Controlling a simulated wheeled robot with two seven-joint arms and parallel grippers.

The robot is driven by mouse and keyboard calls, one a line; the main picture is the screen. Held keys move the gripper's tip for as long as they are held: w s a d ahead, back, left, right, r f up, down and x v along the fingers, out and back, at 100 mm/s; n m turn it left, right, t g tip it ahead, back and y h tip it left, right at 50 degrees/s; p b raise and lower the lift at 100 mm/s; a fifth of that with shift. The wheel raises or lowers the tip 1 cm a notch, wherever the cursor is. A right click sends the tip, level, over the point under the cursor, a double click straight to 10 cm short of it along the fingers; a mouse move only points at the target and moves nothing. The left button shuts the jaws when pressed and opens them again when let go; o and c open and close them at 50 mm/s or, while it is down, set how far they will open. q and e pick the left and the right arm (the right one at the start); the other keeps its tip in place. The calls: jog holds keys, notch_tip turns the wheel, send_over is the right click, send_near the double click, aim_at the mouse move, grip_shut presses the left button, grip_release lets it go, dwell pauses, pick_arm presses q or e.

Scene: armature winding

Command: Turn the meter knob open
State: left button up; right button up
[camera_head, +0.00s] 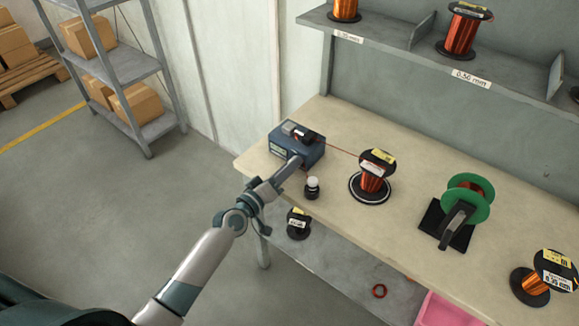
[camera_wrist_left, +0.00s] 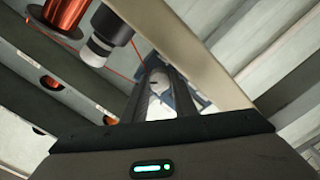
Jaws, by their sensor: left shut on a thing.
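The meter (camera_head: 297,143) is a blue box with a black top part, at the far left corner of the workbench. My left gripper (camera_head: 295,163) reaches its front face. In the left wrist view the meter (camera_wrist_left: 182,97) shows beyond the fingers, and the pale round meter knob (camera_wrist_left: 160,82) sits between the two fingertips. The left gripper (camera_wrist_left: 157,85) is shut on the knob. In the head view the gripper hides the knob. The knob's exact angle cannot be told. My right gripper is not in view.
On the workbench (camera_head: 420,180), a small black bottle with a white cap (camera_head: 312,188) stands close right of the gripper. A copper spool (camera_head: 374,175) sends a thin red wire to the meter. A green-flanged winder (camera_head: 464,207) stands further right. A lower shelf holds a black spool (camera_head: 299,223).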

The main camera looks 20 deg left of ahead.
pick_arm(q)
jog(key=n, duration=0.3)
jog(key=shift+n, duration=0.3)
jog(key=n, duration=0.4)
jog(key=shift+a+n, duration=0.1)
jog(key=shift+n, duration=0.2)
jog(key=n, duration=0.2)
jog(key=shift+n, duration=0.3)
jog(key=n, duration=0.3)
jog(key=shift+n, duration=0.3)
jog(key=shift+f+n, duration=0.1)
jog(key=shift+n, duration=0.2)
jog(key=shift+n+h+p, duration=0.35)
jog(key=shift+n+h, duration=0.05)
jog(key=shift+n, duration=0.8)
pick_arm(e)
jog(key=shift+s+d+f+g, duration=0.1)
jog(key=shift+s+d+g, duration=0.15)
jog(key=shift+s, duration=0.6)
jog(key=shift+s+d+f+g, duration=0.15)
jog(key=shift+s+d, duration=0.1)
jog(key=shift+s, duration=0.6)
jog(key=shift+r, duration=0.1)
